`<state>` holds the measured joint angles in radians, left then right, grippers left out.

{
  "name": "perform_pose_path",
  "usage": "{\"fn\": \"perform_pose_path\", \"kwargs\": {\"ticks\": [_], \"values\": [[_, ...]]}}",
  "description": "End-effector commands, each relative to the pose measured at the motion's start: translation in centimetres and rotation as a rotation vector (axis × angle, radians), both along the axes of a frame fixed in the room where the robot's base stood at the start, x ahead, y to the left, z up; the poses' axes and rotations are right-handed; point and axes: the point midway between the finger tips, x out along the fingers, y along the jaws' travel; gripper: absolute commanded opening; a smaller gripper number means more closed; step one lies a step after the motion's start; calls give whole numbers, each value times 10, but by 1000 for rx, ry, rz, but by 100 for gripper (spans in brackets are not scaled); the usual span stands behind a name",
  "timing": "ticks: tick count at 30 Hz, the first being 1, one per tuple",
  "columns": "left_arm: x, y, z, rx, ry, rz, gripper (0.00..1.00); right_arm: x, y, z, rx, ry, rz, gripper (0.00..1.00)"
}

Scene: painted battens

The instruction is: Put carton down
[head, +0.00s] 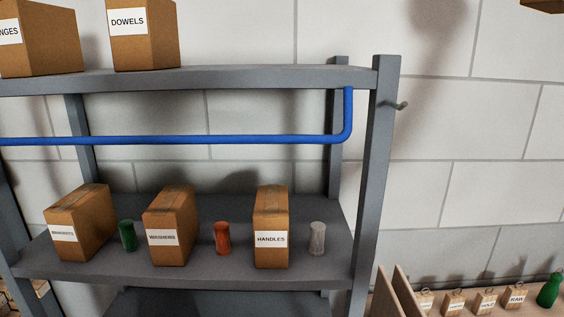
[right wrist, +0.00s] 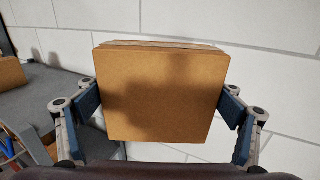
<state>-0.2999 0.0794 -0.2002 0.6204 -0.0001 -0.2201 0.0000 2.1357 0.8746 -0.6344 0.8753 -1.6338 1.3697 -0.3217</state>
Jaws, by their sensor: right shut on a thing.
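In the right wrist view, a plain brown carton (right wrist: 160,75) fills the middle, with tape along its top edge. My right gripper (right wrist: 161,104) is shut on it, one blue-padded finger on each side. The carton is held up in front of the white block wall, and its underside is hidden. A brown corner (head: 542,5) shows at the top right of the head view; I cannot tell whether it is the held carton. My right gripper does not show in the head view, and my left gripper is in neither view.
A grey shelf unit (head: 383,170) has a carton labelled DOWELS (head: 147,45) on its upper shelf. The lower shelf (head: 200,268) holds several cartons, including HANDLES (head: 271,212), with green, red (head: 222,238) and grey pieces between. A blue rail (head: 200,139) crosses between the shelves.

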Motion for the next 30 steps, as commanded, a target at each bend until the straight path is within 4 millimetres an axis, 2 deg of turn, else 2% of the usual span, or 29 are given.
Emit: {"fn": "perform_pose_path", "kwargs": {"ticks": [1,6,15,22,30], "values": [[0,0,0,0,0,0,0,7,5,-14,-2,4,8,51],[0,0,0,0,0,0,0,24,20,-52,-1,2,39,51],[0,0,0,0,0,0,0,45,44,-125,1,1,98,51],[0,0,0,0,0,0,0,52,60,-183,1,2,145,51],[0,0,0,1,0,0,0,51,75,-253,3,1,203,51]]}}
